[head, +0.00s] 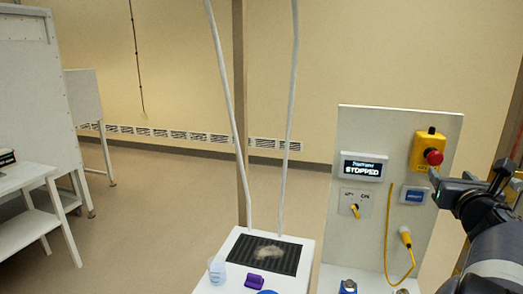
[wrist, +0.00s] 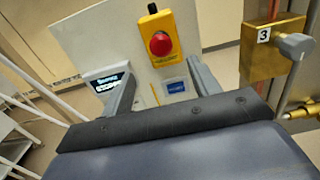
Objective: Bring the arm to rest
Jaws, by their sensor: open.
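My gripper (head: 468,178) is at the right of the head view, in front of the upright white panel's right edge and beside the yellow box with the red stop button. In the wrist view my gripper (wrist: 162,70) has its two grey fingers spread apart with nothing between them. The red button (wrist: 160,43) on its yellow box shows beyond the fingers, apart from them. It also shows in the head view (head: 433,156). My dark arm comes up from the lower right corner of the head view.
The white panel (head: 360,125) holds a display (head: 361,167) reading STOPPED, a yellow switch (head: 355,210) and a yellow cable (head: 388,240). A white table (head: 213,250) carries a dark mat, a clear cup and a purple item. A brass block (wrist: 275,50) marked 3 stands close at right.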

